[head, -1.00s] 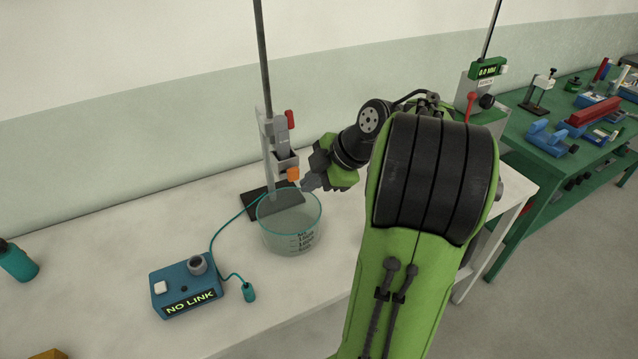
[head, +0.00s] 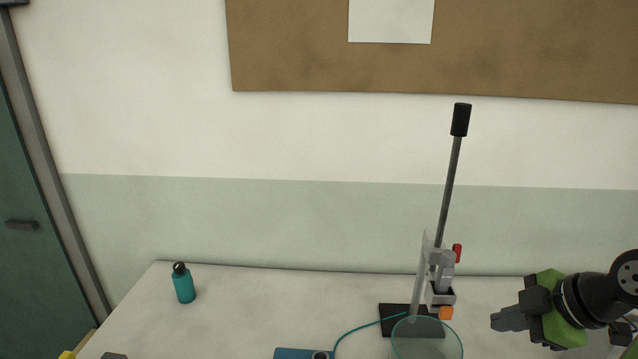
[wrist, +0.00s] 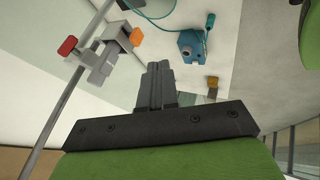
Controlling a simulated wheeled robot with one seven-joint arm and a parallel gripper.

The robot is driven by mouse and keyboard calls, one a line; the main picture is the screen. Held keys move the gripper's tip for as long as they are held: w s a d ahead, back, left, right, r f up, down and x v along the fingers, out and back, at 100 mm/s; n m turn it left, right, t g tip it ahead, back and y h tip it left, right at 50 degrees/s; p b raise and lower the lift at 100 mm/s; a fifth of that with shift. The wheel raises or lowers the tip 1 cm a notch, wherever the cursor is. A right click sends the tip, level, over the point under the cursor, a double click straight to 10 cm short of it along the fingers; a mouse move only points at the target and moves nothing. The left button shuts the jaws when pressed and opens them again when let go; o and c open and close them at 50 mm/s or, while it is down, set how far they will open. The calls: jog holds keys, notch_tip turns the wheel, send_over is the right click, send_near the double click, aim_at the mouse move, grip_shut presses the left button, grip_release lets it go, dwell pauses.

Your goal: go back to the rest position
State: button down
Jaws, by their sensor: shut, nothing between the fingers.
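My gripper (head: 508,318) is at the lower right in the head view, green and black, its fingers pointing left. It is shut and empty. In the wrist view the two grey fingers (wrist: 157,78) lie side by side. The gripper is to the right of the metal stand (head: 440,262) and the glass beaker (head: 427,340), apart from both. The stand has a tall rod, a red knob and an orange block. It also shows in the wrist view (wrist: 100,62). The beaker is cut off by the lower edge of the head view.
A blue box (head: 300,354) with a teal cable is partly in view at the bottom. A teal bottle (head: 183,283) stands on the left of the pale table (head: 240,310). A corkboard (head: 300,60) hangs on the wall. A dark green door (head: 35,220) is at the left.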

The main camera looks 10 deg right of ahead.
jog(key=w+a+m+g+h, duration=0.1)
jog(key=a+m, duration=0.5)
jog(key=a, duration=1.2)
jog(key=s+a+f+m+h, duration=0.1)
jog(key=s+a+f+m, duration=0.1)
jog(key=s, duration=0.3)
jog(key=s+a+f+m, duration=0.2)
jog(key=s+m, duration=0.3)
jog(key=shift+s+a+h, duration=0.3)
jog(key=shift+h, duration=0.1)
dwell(1.1)
